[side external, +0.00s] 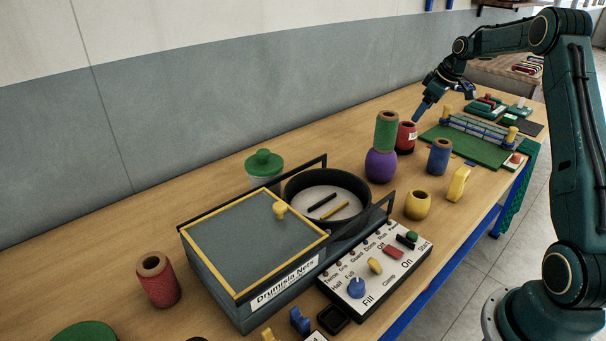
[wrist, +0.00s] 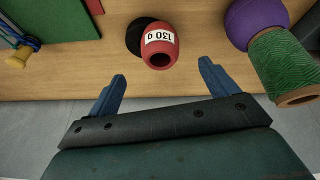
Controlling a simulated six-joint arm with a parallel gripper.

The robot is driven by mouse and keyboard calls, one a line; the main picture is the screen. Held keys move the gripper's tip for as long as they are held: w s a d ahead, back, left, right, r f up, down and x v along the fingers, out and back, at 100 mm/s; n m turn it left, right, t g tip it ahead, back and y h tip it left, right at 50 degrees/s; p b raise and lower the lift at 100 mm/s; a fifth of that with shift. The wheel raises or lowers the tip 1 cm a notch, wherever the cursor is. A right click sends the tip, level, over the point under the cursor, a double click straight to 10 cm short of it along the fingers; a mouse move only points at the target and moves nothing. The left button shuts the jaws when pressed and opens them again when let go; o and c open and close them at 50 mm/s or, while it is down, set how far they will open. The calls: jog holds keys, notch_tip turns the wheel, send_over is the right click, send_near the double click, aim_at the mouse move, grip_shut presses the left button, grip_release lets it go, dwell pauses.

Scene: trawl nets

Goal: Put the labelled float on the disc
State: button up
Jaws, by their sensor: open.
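The labelled float (wrist: 161,54) is red with a white label reading "130 g" and a hole in its end. In the side external view the red float (side external: 407,133) stands behind the green spool. The black disc (wrist: 133,38) shows beside the float in the wrist view, partly hidden by it; I cannot tell whether the float rests partly on it. My gripper (wrist: 163,83) is open and empty, with blue fingers. The float lies ahead of the gap between them, apart from both. In the side external view my gripper (side external: 422,109) is just above and right of the float.
A green twine spool (side external: 386,131) sits on a purple float (side external: 380,166) close to the labelled float. A blue spool (side external: 439,156) and a green mat (side external: 470,148) with a net panel are to the right. A black round pan (side external: 291,192) stands to the left.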

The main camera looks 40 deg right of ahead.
dwell(0.3)
jog(key=s+a+r, duration=0.2)
jog(key=a+r, duration=0.3)
jog(key=a, duration=0.3)
jog(key=s+a+r, duration=0.3)
jog(key=a+r, duration=0.1)
jog(key=a, duration=0.5)
jog(key=s+a+r, duration=0.2)
jog(key=a+r, duration=0.3)
jog(key=a, duration=0.3)
jog(key=s+a+f+m, duration=0.1)
jog(key=s+a+f, duration=0.1)
jog(key=s+a, duration=0.5)
jog(key=s+a+f+m+t, duration=0.1)
jog(key=s+a, duration=0.6)
jog(key=s, duration=0.8)
jog(key=shift+s+f, duration=0.2)
jog(key=shift+f, duration=0.3)
